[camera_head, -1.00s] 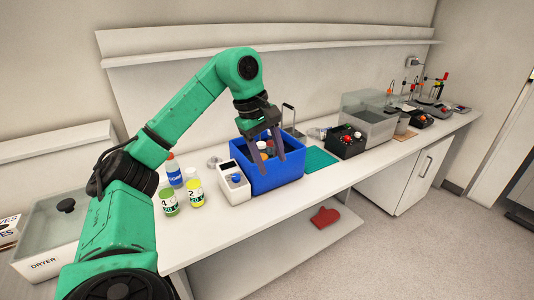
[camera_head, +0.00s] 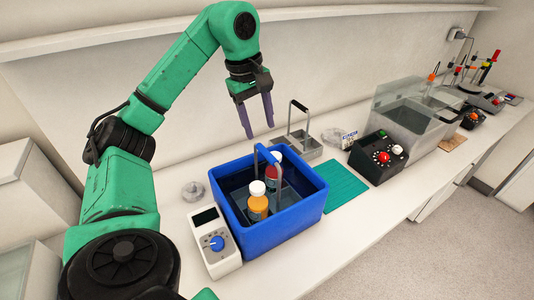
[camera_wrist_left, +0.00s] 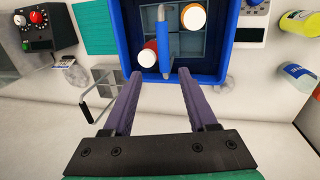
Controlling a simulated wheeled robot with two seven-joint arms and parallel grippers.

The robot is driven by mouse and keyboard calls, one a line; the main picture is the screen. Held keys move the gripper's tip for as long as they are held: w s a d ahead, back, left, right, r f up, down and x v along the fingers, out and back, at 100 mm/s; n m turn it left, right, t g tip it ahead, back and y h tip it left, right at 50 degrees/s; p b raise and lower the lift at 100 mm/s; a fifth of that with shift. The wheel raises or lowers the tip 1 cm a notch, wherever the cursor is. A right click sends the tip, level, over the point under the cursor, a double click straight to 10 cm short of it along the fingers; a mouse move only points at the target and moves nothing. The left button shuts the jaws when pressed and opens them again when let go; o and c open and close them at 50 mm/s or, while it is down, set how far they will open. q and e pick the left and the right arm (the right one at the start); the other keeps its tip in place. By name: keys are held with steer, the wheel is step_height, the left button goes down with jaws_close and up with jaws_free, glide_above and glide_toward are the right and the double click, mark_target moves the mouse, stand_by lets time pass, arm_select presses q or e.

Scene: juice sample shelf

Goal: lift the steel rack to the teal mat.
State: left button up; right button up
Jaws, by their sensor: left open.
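The teal mat (camera_head: 345,185) lies flat and bare on the bench, just right of the blue tub (camera_head: 287,226). It also shows in the wrist view (camera_wrist_left: 93,27). A rack with a blue-gripped handle (camera_head: 266,152) stands inside the tub, with an orange bottle (camera_head: 258,206) and a red bottle (camera_head: 273,168) by it. The handle also shows in the wrist view (camera_wrist_left: 164,40). A grey metal rack with a black-gripped handle (camera_head: 306,148) stands behind the tub. My left gripper (camera_head: 257,122) is open and empty, above the tub's back side. My right gripper is out of view.
A white meter with a blue knob (camera_head: 217,243) stands left of the tub. A black control box (camera_head: 378,157) and a clear-lidded bath (camera_head: 412,118) stand right of the mat. A wall shelf (camera_head: 180,50) runs behind my arm.

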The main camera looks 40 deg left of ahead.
mark_target(266, 156)
arm_select(q)
steer(key=f, duration=0.1)
steer(key=d+f+b, duration=0.1)
steer(key=s+f, duration=0.1)
steer(key=shift+d+f+b, duration=0.1)
steer(key=shift+d+b, duration=0.15)
steer(key=shift+b, duration=0.1)
steer(key=shift+d+f, duration=0.3)
steer(key=shift+f, duration=0.2)
steer(key=shift+d+f, duration=0.25)
steer(key=shift+f, duration=0.2)
steer(key=f, duration=0.2)
steer(key=w+f+p, duration=0.1)
steer(key=f, duration=0.1)
steer(key=w+f, duration=0.1)
steer(key=shift+a+f, duration=0.4)
steer(key=shift+s+d+f, duration=0.1)
steer(key=shift+d+f, duration=0.1)
steer(key=shift+d, duration=0.1)
steer(key=shift+a+f, duration=0.1)
jaws_close()
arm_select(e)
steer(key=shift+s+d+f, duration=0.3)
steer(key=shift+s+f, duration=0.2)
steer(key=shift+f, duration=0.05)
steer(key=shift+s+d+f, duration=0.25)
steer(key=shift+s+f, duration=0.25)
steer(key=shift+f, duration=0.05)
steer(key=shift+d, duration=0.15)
